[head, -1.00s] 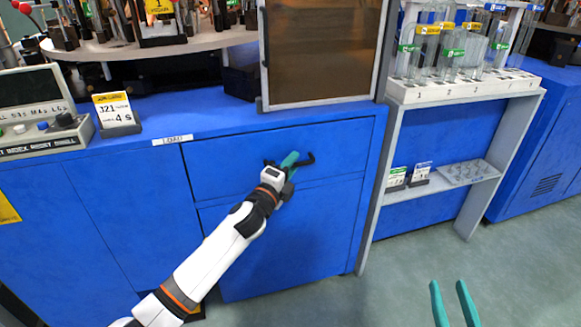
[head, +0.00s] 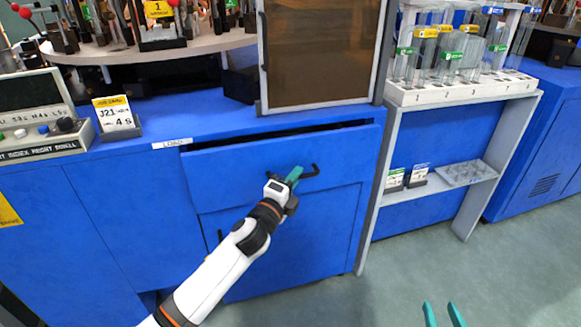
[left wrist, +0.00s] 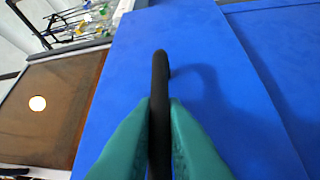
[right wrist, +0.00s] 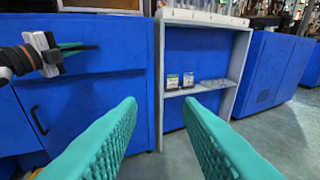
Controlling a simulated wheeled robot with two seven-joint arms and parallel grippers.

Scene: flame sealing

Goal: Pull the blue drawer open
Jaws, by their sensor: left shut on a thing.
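The blue drawer (head: 240,178) is in the upper part of the blue cabinet in the head view. It stands out a little, with a dark gap along its top edge. Its black handle (head: 311,172) is on the drawer front; in the left wrist view the handle (left wrist: 160,95) runs between the teal fingers. My left gripper (head: 295,174) is shut on this handle. My right gripper (head: 444,314) is open and empty, low at the right in the head view; its teal fingers (right wrist: 160,125) are spread wide in the right wrist view.
A brown-paned door (head: 320,50) stands above the drawer. A grey shelf stand (head: 480,90) with several glass tubes is to the right. Below the drawer is a cabinet door with its own handle (right wrist: 39,120). The floor (head: 400,280) in front is clear.

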